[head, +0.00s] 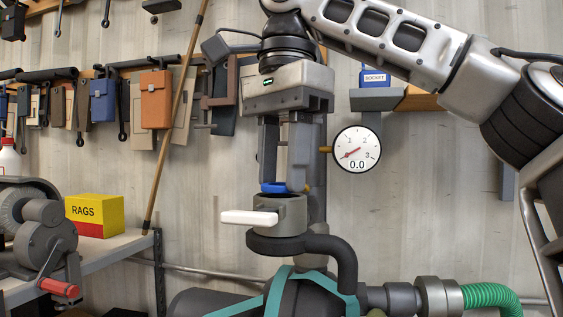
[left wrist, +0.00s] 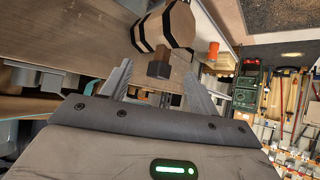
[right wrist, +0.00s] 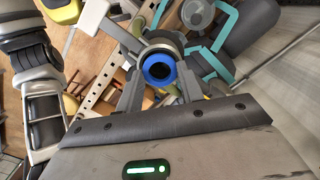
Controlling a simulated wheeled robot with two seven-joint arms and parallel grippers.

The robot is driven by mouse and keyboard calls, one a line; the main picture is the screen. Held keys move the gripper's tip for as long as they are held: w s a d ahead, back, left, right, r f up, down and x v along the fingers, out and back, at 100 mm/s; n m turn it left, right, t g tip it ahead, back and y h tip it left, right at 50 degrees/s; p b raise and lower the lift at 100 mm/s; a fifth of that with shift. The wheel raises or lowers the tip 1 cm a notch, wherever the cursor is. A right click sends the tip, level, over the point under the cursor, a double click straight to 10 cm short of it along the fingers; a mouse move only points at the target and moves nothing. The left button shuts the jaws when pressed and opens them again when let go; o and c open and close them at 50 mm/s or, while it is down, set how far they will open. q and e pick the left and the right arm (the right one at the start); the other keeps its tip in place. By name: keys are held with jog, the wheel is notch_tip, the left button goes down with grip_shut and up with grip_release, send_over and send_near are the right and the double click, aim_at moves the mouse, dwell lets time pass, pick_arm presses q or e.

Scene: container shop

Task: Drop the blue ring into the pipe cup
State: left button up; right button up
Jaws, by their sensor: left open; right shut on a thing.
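The blue ring (head: 272,187) is between the fingertips of my right gripper (head: 285,184), which is shut on it. The ring is right at the mouth of the grey pipe cup (head: 292,212); I cannot tell whether it touches the rim. In the right wrist view the ring (right wrist: 146,69) shows face-on between the fingers, with the cup (right wrist: 152,42) behind it, partly hidden. My left gripper (left wrist: 160,88) is open and empty in the left wrist view. It is out of the head view.
A white lever handle (head: 248,217) sticks out left of the cup. A round gauge (head: 357,149) stands close right of my right gripper. A curved dark pipe (head: 345,262) runs below. A bench (head: 120,244) with a RAGS box (head: 95,214) is at left.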

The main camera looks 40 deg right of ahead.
jog(key=o, duration=1)
